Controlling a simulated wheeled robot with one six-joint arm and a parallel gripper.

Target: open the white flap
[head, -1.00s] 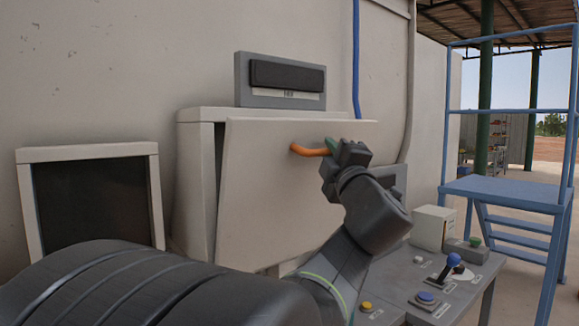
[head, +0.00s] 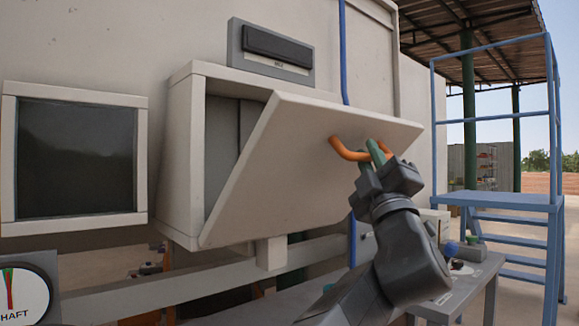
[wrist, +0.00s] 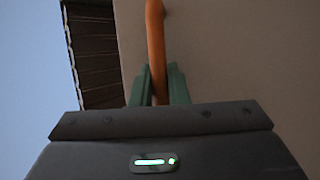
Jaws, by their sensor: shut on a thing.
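The white flap (head: 290,165) is the front of a white box on the wall. It is tilted, its top edge swung well out from the box and its lower edge close to it, so a dark opening (head: 228,135) shows at the left. An orange handle (head: 347,151) is fixed to the flap's face near its right side. My gripper (head: 376,155), with green fingers, is shut on the handle. In the wrist view the orange handle (wrist: 155,45) runs down between the green fingers.
A dark framed panel (head: 76,158) is on the wall at the left, above a dial (head: 22,293). A grey console (head: 460,285) stands below at the right, and a blue stepped platform (head: 505,200) is beyond it. Open air lies before the flap.

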